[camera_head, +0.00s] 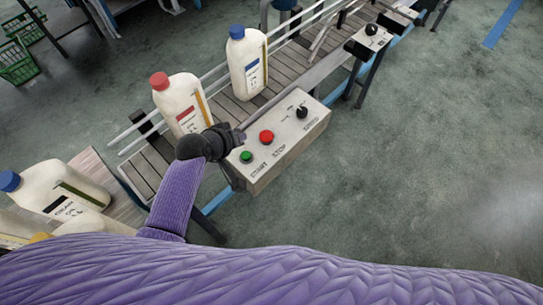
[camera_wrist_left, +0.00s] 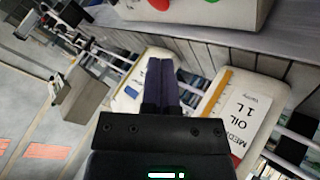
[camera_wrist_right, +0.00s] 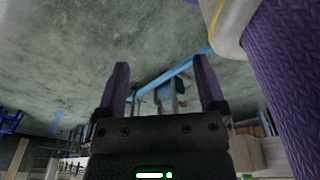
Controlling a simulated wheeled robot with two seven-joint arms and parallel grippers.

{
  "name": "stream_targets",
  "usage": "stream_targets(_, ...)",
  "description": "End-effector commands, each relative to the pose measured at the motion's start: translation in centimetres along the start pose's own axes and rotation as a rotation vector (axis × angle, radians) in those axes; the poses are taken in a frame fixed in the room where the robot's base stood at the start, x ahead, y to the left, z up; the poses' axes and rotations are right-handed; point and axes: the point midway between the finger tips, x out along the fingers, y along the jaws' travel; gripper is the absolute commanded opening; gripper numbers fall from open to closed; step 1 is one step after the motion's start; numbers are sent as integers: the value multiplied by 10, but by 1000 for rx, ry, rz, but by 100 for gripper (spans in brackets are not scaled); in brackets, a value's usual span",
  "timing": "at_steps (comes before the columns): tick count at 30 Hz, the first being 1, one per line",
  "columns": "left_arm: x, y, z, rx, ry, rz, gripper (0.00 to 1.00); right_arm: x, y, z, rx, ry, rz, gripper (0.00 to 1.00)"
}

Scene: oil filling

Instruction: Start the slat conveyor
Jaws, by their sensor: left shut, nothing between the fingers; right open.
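The light control box (camera_head: 284,147) at the slat conveyor's near side carries a green button (camera_head: 246,156) marked START, a red STOP button (camera_head: 266,136) and a black SPEED knob (camera_head: 302,112). My left gripper (camera_head: 239,136) is shut and empty, beside the box's left end, near the green button; contact cannot be told. The left wrist view shows its closed fingers (camera_wrist_left: 161,82), with part of the box (camera_wrist_left: 195,15) at the top. The slat conveyor (camera_head: 222,108) runs from lower left to upper right. My right gripper (camera_wrist_right: 163,85) is open and empty, seen only in the right wrist view.
A red-capped bottle (camera_head: 182,106) and a blue-capped bottle (camera_head: 247,66) stand on the conveyor. Another blue-capped bottle (camera_head: 62,190) is at the left. A second small box with a knob (camera_head: 371,37) stands farther along. Floor to the right is clear.

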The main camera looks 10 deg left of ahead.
Motion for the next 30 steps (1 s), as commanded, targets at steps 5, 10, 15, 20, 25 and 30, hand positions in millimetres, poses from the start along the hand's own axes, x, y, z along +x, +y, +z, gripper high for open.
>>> stream_targets(5,-4,10,-12,-10,17,29,0,4,-8,15,-29,-41,-12,89)
stream_targets(10,-4,10,-12,-11,16,30,0,3,-8,16,-30,-42,-12,89)
stream_targets(15,-3,9,-11,-10,16,29,0,4,-8,16,-29,-42,-12,89)
stream_targets(20,3,5,-6,-10,16,28,0,14,-8,17,-29,-43,-11,89)
stream_targets(25,18,-5,4,-11,14,28,0,36,-8,21,-31,-46,-10,89)
stream_targets(30,34,-16,16,-11,15,28,0,62,-8,26,-36,-50,-9,89)
